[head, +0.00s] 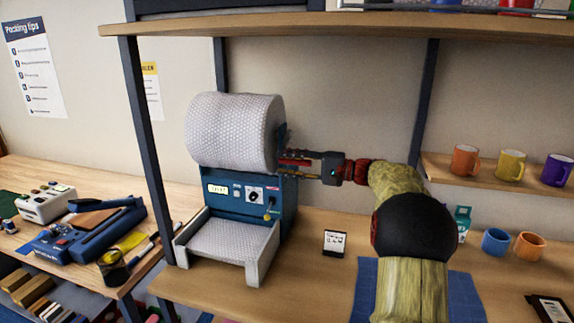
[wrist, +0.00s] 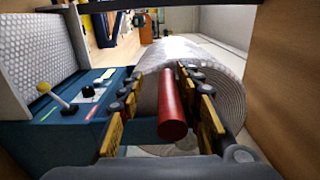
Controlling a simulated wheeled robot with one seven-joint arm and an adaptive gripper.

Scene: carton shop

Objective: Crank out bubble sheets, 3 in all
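A large bubble-wrap roll (head: 232,130) sits on top of a blue dispenser (head: 228,187) on the bench. Its front panel has a small display (head: 218,189), a knob (head: 254,195) and a yellow-tipped lever (wrist: 45,88). A pale tray (head: 262,262) at the front holds white bubble-textured material (head: 232,238); I cannot tell how many sheets. My gripper (head: 300,164) is at the machine's right side, by the crank. In the wrist view the red crank handle (wrist: 171,112) lies between my open fingers, with gaps on both sides. The rest of the crank is mostly hidden.
A dark shelf post (head: 145,130) stands left of the dispenser, with a wooden shelf (head: 340,26) above. A small card (head: 335,243) and a blue mat (head: 465,300) lie to the right. Several mugs (head: 465,160) stand at the far right. Another bench (head: 100,185) with devices is at the left.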

